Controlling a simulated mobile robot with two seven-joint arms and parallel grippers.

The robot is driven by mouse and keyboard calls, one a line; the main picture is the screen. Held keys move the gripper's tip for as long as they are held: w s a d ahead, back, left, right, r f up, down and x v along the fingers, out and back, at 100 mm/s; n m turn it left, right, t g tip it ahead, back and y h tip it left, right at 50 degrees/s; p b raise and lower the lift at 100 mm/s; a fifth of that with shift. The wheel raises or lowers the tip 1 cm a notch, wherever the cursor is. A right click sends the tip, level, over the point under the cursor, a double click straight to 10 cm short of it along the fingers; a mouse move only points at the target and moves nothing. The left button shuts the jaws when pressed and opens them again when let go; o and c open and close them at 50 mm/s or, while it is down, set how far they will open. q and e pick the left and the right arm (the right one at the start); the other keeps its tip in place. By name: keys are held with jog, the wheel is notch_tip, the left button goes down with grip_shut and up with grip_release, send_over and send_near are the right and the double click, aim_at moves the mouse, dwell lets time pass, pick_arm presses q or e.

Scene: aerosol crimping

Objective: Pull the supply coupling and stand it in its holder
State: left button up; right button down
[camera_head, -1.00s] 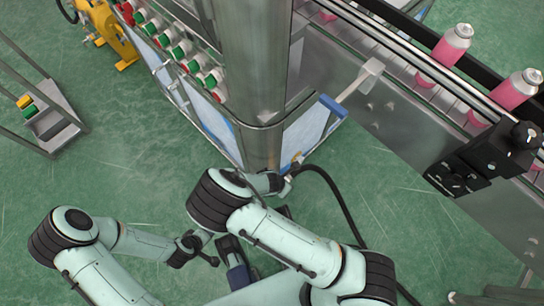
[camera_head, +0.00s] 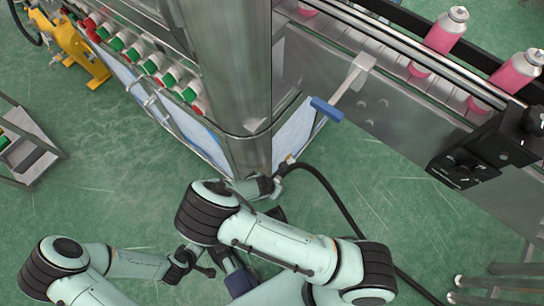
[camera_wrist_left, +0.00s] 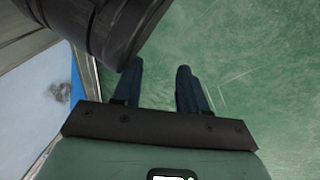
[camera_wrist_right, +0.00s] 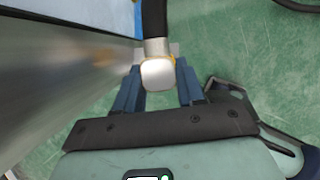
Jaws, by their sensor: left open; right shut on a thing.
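The supply coupling (camera_wrist_right: 158,75) shows in the right wrist view as a pale metal end with a thin yellow edge, with a black hose (camera_wrist_right: 154,20) behind it. My right gripper (camera_wrist_right: 158,67) is shut on it, one blue finger at each side. In the head view the coupling (camera_head: 286,165) is small, beside the foot of the steel cabinet corner, partly hidden by my right arm; I cannot tell whether it is still seated. My left gripper (camera_wrist_left: 160,70) is open and empty over green floor, under a black arm joint. I cannot pick out the holder.
The steel cabinet (camera_head: 225,60) with its button panel stands ahead. A conveyor (camera_head: 400,95) with pink cans (camera_head: 445,32) runs at the right, with a black device (camera_head: 485,155) on its side. The hose (camera_head: 345,205) curves over open floor at the right. A trolley (camera_head: 30,150) stands left.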

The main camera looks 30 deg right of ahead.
jog(key=shift+f+b, duration=0.65)
jog(key=shift+f, duration=0.2)
pick_arm(q)
jog(key=shift+g, duration=0.8)
jog(key=shift+s+a+f+b, duration=0.15)
jog(key=shift+s+f, duration=0.7)
jog(key=shift+s, duration=0.2)
jog(key=shift+s+a+f+b, duration=0.15)
jog(key=shift+s+f, duration=0.7)
jog(key=shift+s, duration=0.15)
pick_arm(e)
jog(key=shift+f, duration=0.6)
pick_arm(q)
jog(key=shift+r+p, duration=0.7)
jog(key=shift+f, duration=0.15)
pick_arm(e)
jog(key=shift+f, duration=0.4)
pick_arm(q)
jog(key=shift+r+p, duration=0.3)
jog(key=shift+r, duration=0.15)
pick_arm(e)
jog(key=c, duration=0.6)
grip_release()
